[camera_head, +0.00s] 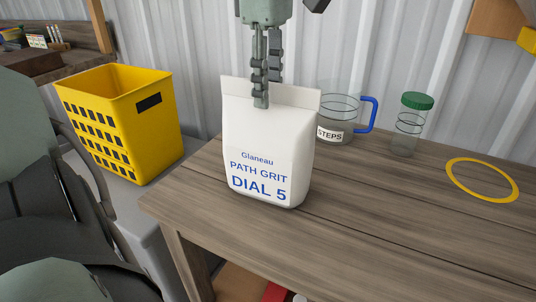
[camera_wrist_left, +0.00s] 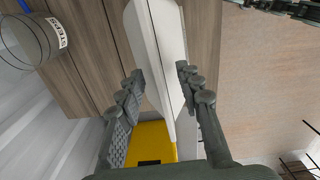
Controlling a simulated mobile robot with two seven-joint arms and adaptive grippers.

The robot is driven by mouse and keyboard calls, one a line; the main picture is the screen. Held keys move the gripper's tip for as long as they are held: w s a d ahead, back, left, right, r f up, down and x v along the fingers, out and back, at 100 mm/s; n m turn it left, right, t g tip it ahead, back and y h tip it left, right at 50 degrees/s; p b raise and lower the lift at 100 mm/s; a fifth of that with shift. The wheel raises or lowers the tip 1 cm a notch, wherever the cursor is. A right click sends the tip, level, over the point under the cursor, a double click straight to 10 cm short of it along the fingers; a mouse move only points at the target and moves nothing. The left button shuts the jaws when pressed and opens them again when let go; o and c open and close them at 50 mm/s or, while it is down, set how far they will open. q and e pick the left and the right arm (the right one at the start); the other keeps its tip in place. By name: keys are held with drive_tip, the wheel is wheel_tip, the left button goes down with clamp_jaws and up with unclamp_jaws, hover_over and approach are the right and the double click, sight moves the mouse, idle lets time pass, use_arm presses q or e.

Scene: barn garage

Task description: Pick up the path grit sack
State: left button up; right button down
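The path grit sack (camera_head: 262,150) is a white upright bag with blue lettering, standing near the left end of the wooden workbench (camera_head: 400,225). My left gripper (camera_head: 267,85) comes down from above at the sack's top flap. One finger is in front of the flap and the other is behind it. In the left wrist view the fingers (camera_wrist_left: 160,80) are spread apart on either side of the white sack (camera_wrist_left: 160,45). Whether the fingertips touch it is hard to tell. Dark jointed parts at the top right corner there look like my right gripper (camera_wrist_left: 290,8), cut off by the frame.
A clear mug labelled STEPS (camera_head: 338,120) with a blue handle stands close behind the sack's right side. A green-lidded jar (camera_head: 411,125) and a yellow ring (camera_head: 482,180) are farther right. A yellow crate (camera_head: 150,125) stands left of the bench. The bench's front right is clear.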

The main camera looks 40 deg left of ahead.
use_arm(q)
clamp_jaws()
drive_tip(key=shift+w+r, duration=0.1)
drive_tip(key=shift+r, duration=0.05)
idle(0.4)
